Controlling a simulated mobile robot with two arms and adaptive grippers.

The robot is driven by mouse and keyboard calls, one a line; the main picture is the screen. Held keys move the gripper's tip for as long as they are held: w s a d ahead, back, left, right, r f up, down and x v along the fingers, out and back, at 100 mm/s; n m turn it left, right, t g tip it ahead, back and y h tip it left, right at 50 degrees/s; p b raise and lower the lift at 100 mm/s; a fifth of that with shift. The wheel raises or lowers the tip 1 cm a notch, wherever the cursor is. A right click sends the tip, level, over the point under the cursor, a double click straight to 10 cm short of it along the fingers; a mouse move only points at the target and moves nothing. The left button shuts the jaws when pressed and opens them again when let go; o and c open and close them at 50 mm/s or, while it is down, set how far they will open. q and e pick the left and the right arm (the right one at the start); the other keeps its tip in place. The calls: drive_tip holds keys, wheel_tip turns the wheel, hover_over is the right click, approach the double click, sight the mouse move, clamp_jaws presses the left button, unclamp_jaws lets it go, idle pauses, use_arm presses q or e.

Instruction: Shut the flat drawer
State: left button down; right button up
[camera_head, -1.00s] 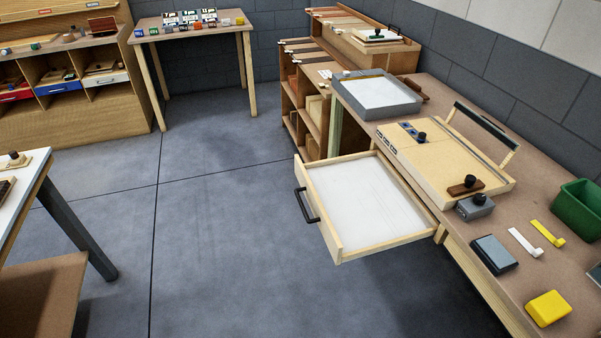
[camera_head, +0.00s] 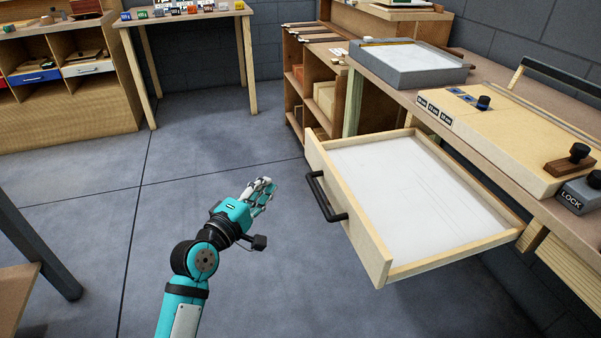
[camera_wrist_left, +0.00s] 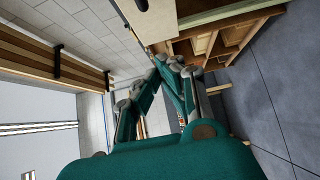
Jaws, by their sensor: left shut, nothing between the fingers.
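The flat drawer (camera_head: 410,274) is pulled well out from under the workbench. It is a shallow pale wooden tray with a white sheet-like surface (camera_head: 410,195) inside. Its black bar handle (camera_head: 326,197) is on the front panel, which faces left. My left gripper (camera_head: 266,188) is shut and empty, left of the handle and apart from it, over the floor. In the left wrist view, the closed fingers (camera_wrist_left: 172,62) show, with a pale panel edge (camera_wrist_left: 150,20) just beyond. My right gripper is in neither view.
The workbench (camera_head: 400,88) carries a grey tray (camera_head: 408,66), a wooden press board (camera_head: 490,130) and a grey LOCK box (camera_head: 580,196). An open shelf unit (camera_head: 318,92) stands behind the drawer. A small table (camera_head: 188,18) is at the back. The floor left of the drawer is clear.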

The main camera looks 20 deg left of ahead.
use_arm(q)
drive_tip(key=shift+w+d+f+b, duration=0.15)
drive_tip(key=shift+w+d, duration=0.7)
drive_tip(key=shift+w, duration=1.05)
drive_tip(key=shift+w+d+r+b, duration=0.1)
drive_tip(key=shift+w+d+b, duration=0.2)
drive_tip(key=shift+w+d, duration=1.1)
drive_tip(key=shift+w+d+f+b, duration=0.1)
drive_tip(key=shift+w+d+b, duration=0.15)
drive_tip(key=shift+w, duration=2.2)
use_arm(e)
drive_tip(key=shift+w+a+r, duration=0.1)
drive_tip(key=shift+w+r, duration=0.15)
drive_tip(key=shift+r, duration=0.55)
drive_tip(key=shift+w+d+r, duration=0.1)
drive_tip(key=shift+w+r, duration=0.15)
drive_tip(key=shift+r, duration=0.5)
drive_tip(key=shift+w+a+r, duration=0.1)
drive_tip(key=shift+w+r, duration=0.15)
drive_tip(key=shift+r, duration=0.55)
